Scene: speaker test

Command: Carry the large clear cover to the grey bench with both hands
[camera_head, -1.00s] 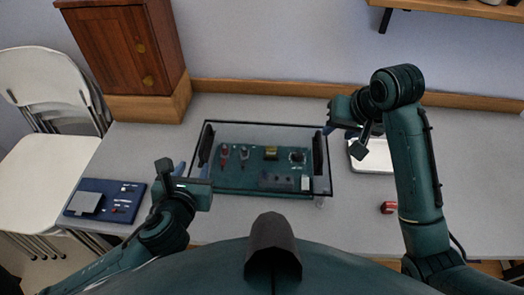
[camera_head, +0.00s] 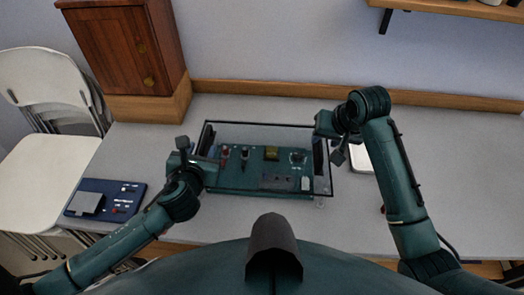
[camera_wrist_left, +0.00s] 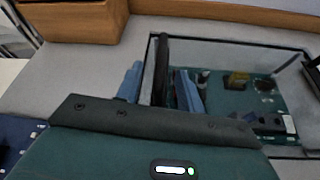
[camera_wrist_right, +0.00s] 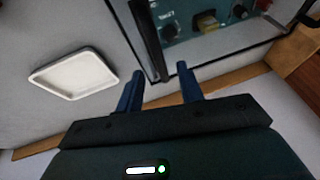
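The large clear cover (camera_head: 262,126) is a dark-edged transparent box over a green board (camera_head: 245,182) on the grey bench (camera_head: 270,107). It has black handles at its left and right ends. My left gripper (camera_wrist_left: 159,73) is open, its blue fingers on either side of the left handle (camera_wrist_left: 162,60); contact cannot be seen. My right gripper (camera_wrist_right: 159,72) is open, its fingertips just short of the right handle (camera_wrist_right: 147,38), which lies ahead between their lines. In the head view my left gripper (camera_head: 193,160) and right gripper (camera_head: 325,135) are at opposite ends of the cover.
A blue panel (camera_head: 98,207) lies at the bench's left. A white tray (camera_wrist_right: 75,75) lies right of the cover, partly behind my right arm in the head view. A wooden cabinet (camera_head: 125,45) stands at the back left, white folding chairs (camera_head: 35,160) beside the bench.

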